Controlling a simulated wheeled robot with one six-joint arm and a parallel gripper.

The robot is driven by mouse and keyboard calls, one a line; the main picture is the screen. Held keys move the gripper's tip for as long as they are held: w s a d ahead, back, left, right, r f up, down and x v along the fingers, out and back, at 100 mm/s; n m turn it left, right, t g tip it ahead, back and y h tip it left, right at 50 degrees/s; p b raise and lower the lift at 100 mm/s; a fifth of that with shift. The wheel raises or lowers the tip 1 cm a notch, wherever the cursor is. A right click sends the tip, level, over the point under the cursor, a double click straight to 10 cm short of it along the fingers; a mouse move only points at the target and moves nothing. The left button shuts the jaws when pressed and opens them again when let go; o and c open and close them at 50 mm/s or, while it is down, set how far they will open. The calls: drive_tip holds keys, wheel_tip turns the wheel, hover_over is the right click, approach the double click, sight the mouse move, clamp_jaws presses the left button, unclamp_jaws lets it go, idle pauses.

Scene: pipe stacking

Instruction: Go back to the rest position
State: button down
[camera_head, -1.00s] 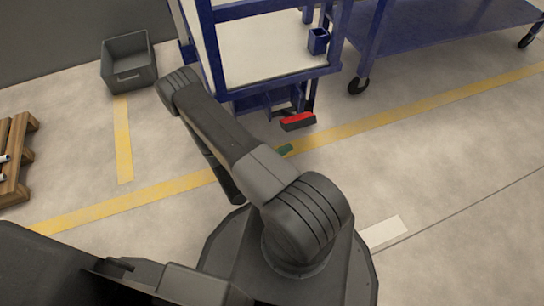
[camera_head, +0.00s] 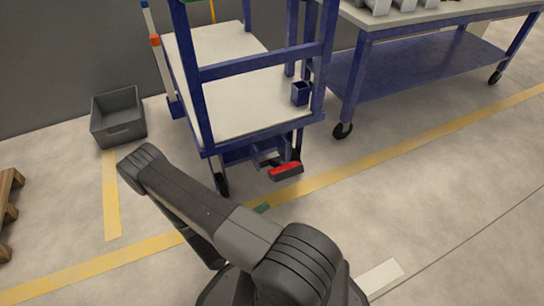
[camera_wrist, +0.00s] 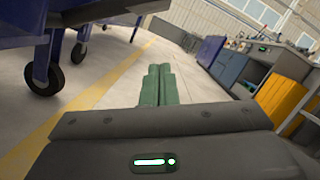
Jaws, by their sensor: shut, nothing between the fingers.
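My gripper (camera_wrist: 158,86) shows in the wrist view as two green fingers lying side by side. It is shut with nothing between the fingers, and points out over open floor. In the head view my arm is folded in front of my base. A small green piece of my gripper (camera_head: 262,208) shows past the arm's edge. The rest of the gripper is hidden behind the arm. No pipe is in the gripper.
A blue cart (camera_head: 262,132) with white shelves stands just beyond my arm. A blue workbench (camera_head: 400,70) on casters is at the back right. A grey bin (camera_head: 118,128) and part of a wooden pallet (camera_head: 8,212) are at the left. The floor at the right is clear.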

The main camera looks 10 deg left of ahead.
drive_tip(key=shift+w, duration=0.1)
drive_tip(key=w+x, duration=0.1)
drive_tip(key=x, duration=0.8)
drive_tip(key=shift+w+f+b, duration=0.3)
drive_tip(key=shift+f+b, duration=0.05)
drive_tip(key=shift+a, duration=0.1)
drive_tip(key=shift+s+a, duration=0.1)
drive_tip(key=shift+s, duration=0.05)
idle(0.5)
